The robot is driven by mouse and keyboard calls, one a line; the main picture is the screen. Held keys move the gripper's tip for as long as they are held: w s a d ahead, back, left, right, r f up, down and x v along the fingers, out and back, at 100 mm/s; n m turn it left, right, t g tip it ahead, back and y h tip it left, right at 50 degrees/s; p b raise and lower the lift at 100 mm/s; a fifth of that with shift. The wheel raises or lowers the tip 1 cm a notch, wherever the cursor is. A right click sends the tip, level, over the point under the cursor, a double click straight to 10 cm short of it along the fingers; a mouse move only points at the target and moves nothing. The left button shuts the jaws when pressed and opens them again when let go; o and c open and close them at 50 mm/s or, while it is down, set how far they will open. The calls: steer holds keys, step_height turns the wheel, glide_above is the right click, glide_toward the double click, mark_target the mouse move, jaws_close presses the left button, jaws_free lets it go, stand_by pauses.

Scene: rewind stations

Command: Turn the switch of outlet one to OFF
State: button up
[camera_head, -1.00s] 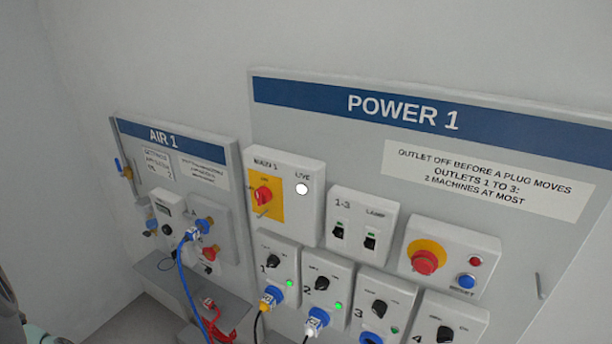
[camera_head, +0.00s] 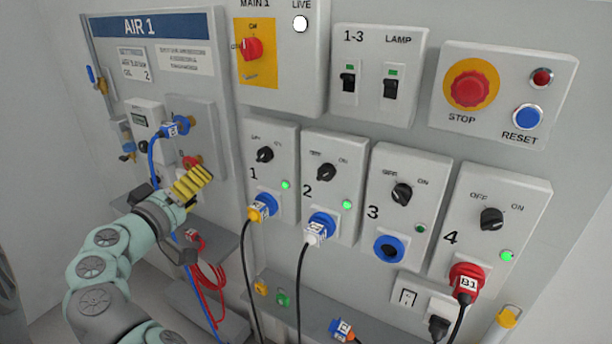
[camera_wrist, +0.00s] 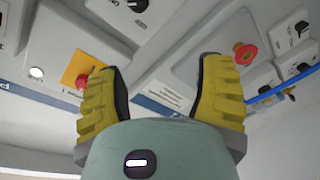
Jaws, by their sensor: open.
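The outlet one switch (camera_head: 265,155) is a small black rotary knob on a white box, between OFF and ON marks. The knob's exact pointing is too small to tell. The green lamp (camera_head: 285,184) beside it is lit. Below it a yellow plug (camera_head: 260,210) with a black cable sits in the blue socket. My gripper (camera_head: 194,184), with yellow fingers, is left of and a little below the switch, apart from it, in front of the AIR 1 panel. The wrist view shows the fingers (camera_wrist: 160,80) spread and nothing between them. A black knob (camera_wrist: 137,5) shows at its top edge.
Outlet two's switch (camera_head: 326,172) and lit lamp are close on the right. The MAIN 1 switch (camera_head: 252,48) is above. A blue air hose (camera_head: 153,150) and red hose (camera_head: 208,275) hang near my arm. A ledge (camera_head: 330,308) runs below.

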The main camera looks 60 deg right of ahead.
mark_target(259, 158)
steer(key=d+g+p, duration=0.1)
steer(key=d, duration=0.4)
steer(key=s+d+m, duration=0.1)
steer(key=d, duration=0.5)
steer(key=d+g+p, duration=0.1)
steer(key=d, duration=0.5)
steer(key=shift+s+f+m+g+h+p, duration=0.2)
steer(key=shift+s+m+g+h+p, duration=0.1)
steer(key=shift+s+m, duration=0.1)
steer(key=shift+w+a, duration=0.15)
jaws_close()
